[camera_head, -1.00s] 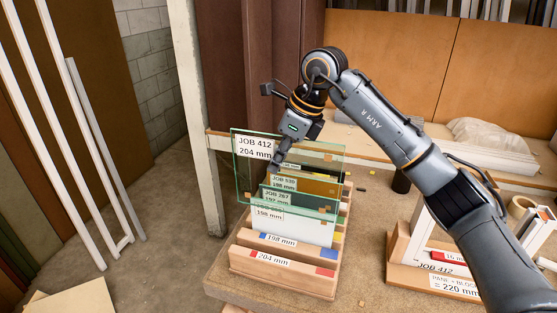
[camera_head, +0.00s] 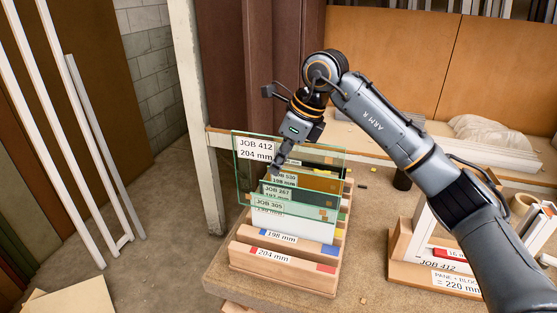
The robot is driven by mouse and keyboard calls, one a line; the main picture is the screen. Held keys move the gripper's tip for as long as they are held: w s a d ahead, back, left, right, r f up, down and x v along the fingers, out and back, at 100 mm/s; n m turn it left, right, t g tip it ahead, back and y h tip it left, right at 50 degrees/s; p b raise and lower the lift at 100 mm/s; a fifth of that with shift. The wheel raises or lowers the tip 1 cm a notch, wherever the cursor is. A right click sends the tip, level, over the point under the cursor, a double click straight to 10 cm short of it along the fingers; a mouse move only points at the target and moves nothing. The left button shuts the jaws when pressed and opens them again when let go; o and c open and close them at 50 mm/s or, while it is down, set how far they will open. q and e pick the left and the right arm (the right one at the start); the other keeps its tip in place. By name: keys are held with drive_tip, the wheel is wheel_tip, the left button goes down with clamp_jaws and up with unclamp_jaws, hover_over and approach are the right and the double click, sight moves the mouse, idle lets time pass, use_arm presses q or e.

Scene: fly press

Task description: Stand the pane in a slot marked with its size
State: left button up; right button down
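The pane (camera_head: 247,180) is clear glass with green edges and a white label reading JOB 412, 204 mm. My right gripper (camera_head: 278,166) is shut on its upper part and holds it upright over the wooden slotted rack (camera_head: 285,279). The pane's lower edge appears above the front slots; its exact depth over the rack is hard to tell. The front bar is marked 204 mm (camera_head: 272,255), with blue and red patches. The bar behind it is marked 198 mm (camera_head: 281,237). My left gripper is out of view.
Other panes labelled JOB 305 (camera_head: 268,204), JOB 267 and JOB 530 stand farther back in the rack, partly seen through the held pane. A wooden stand with a JOB 412 label (camera_head: 437,265) is at right.

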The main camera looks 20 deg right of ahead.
sight(298, 204)
wheel_tip(298, 204, down, 21)
drive_tip(key=b, duration=1.5)
drive_tip(key=c, duration=1.4)
unclamp_jaws()
drive_tip(key=shift+s, duration=0.1)
drive_tip(key=shift+c, duration=0.2)
drive_tip(key=shift+f, duration=0.1)
drive_tip(key=shift+f, duration=0.1)
drive_tip(key=v, duration=1.2)
